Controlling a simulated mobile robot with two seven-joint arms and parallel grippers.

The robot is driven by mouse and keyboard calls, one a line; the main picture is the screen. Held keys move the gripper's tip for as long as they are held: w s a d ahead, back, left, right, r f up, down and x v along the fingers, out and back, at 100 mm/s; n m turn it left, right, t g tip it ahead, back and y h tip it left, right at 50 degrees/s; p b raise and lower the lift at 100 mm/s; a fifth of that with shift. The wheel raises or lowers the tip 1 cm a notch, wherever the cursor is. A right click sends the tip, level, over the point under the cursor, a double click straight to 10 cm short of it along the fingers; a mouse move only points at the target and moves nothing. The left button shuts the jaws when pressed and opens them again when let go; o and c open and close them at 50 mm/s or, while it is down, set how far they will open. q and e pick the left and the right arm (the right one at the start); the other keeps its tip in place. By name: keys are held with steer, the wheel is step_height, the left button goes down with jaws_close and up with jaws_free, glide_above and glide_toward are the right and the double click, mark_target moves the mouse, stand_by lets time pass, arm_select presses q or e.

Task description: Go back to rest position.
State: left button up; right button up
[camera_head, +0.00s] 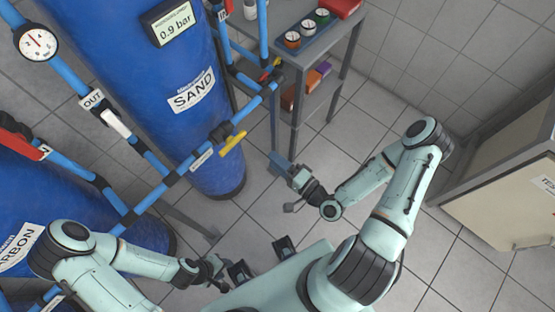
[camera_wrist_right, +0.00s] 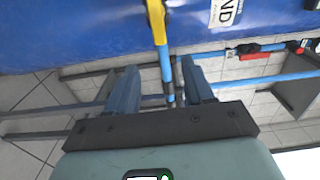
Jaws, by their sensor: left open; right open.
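My right gripper (camera_head: 281,165) is open and empty in the head view, held over the floor to the right of the blue SAND tank (camera_head: 160,70). In the right wrist view its two fingers (camera_wrist_right: 160,92) stand apart with nothing gripped; a yellow valve handle (camera_wrist_right: 157,22) and a blue pipe lie beyond them. My left gripper (camera_head: 216,268) is low in the head view, near my own base, and looks empty. The yellow handle also shows in the head view (camera_head: 232,143), apart from the right gripper.
Blue pipes with a gauge (camera_head: 38,43) run across the tanks at the left. A grey shelf (camera_head: 300,60) with several small pots stands at the back. A cabinet (camera_head: 510,195) stands at the right. Tiled floor (camera_head: 330,150) is clear between shelf and right arm.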

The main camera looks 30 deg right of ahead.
stand_by(0.4)
steer(key=s+a+f+n+g, duration=0.3)
steer(key=f+g, duration=0.2)
steer(key=f, duration=0.2)
steer(key=s+a+f+n+g, duration=0.3)
steer(key=a+f+g, duration=0.15)
steer(key=f, duration=0.35)
steer(key=s+d+f+n+g+h, duration=0.2)
steer(key=s+f+n+g, duration=0.1)
steer(key=s+g, duration=0.5)
steer(key=s+f, duration=0.1)
steer(key=s, duration=0.1)
steer(key=shift+s+f+n+h+p, duration=0.15)
steer(key=shift+s+n+h+p, duration=0.15)
steer(key=shift+n+p, duration=0.1)
steer(key=shift+g, duration=0.25)
steer(key=shift+c, duration=0.3)
